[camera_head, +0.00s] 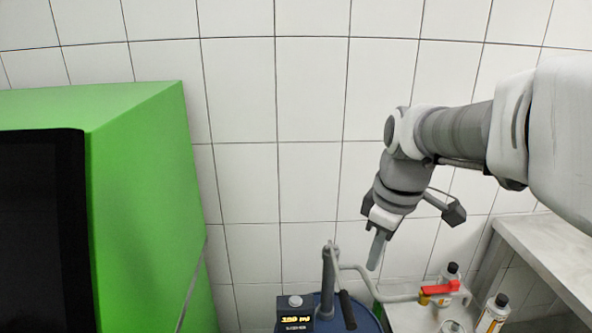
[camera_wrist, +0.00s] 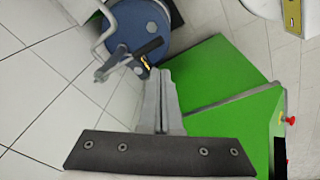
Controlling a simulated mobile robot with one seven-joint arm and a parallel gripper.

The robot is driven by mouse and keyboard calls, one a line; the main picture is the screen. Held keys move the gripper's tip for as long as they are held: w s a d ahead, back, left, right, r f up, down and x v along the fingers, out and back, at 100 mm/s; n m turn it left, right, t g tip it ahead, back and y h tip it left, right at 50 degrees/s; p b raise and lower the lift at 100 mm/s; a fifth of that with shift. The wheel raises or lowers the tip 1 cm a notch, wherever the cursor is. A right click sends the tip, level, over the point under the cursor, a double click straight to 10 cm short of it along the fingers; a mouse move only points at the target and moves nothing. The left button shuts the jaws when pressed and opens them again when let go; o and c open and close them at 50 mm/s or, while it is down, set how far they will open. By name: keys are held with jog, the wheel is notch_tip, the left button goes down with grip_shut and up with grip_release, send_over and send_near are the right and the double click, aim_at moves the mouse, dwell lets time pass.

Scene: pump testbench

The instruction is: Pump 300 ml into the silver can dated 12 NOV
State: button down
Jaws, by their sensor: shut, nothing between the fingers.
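The hand pump (camera_head: 328,270) stands on a blue drum (camera_head: 366,318), with a black-gripped lever (camera_head: 346,309) hanging down. Its display (camera_head: 296,317) seems to read 300 ml; the line below is too small to read. My gripper (camera_head: 377,256) is shut and empty in the air, above and right of the lever. In the wrist view, the shut fingers (camera_wrist: 160,78) point toward the drum (camera_wrist: 128,28) and lever (camera_wrist: 149,47).
A large green cabinet (camera_head: 150,190) with a black panel (camera_head: 40,230) fills the left. Black-capped bottles (camera_head: 449,278) (camera_head: 493,314) stand at the lower right, near a pale bench (camera_head: 550,250). A tiled wall closes the back. The space above the pump is free apart from my arm.

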aim_at(349, 307)
jog(key=w+d+f+n+g+y+p, duration=0.1)
jog(key=w+d+f+n+g, duration=0.1)
jog(key=w+f+n, duration=0.3)
jog(key=w+n, duration=0.2)
jog(key=w, duration=0.1)
jog(key=shift+w+d+f+n+g+y+p, duration=0.15)
jog(key=shift+w+n+g+y+p, duration=0.15)
jog(key=shift+w+n, duration=0.1)
jog(key=x, duration=1.4)
jog(key=shift+f, duration=0.1)
